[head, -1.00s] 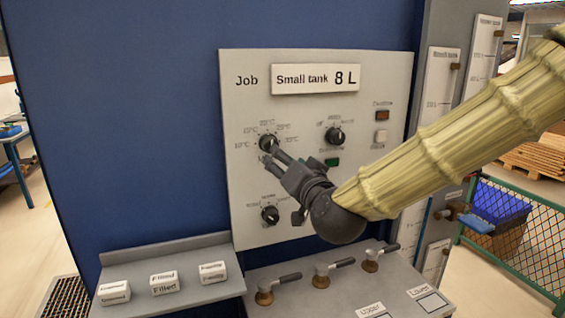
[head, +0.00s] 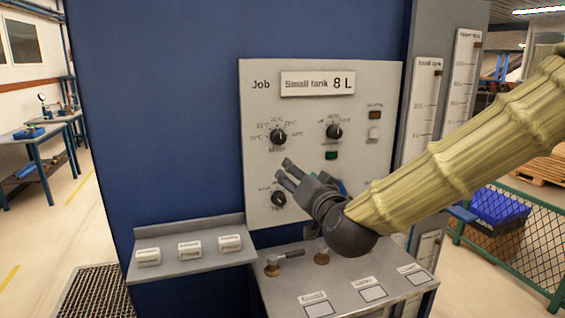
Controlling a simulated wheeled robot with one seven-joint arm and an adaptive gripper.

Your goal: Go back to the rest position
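My gripper (head: 284,172) is in front of the grey control panel (head: 382,80), below the upper left knob and near the lower left knob. Its two fingers stand a little apart with nothing seen between them. They appear clear of the upper left knob (head: 278,137). The lower left knob (head: 278,198) shows just under the fingers. The upper right knob (head: 334,132) is up and to the right of the fingers. My gripper and arm hide the lower right part of the panel.
A shelf (head: 195,262) with several white labelled blocks juts out at the left. A sloped console (head: 290,290) with valve handles lies below my gripper. Tall gauges (head: 420,110) stand right of the panel. A green mesh fence (head: 530,250) is at the far right. Open floor shows at the left.

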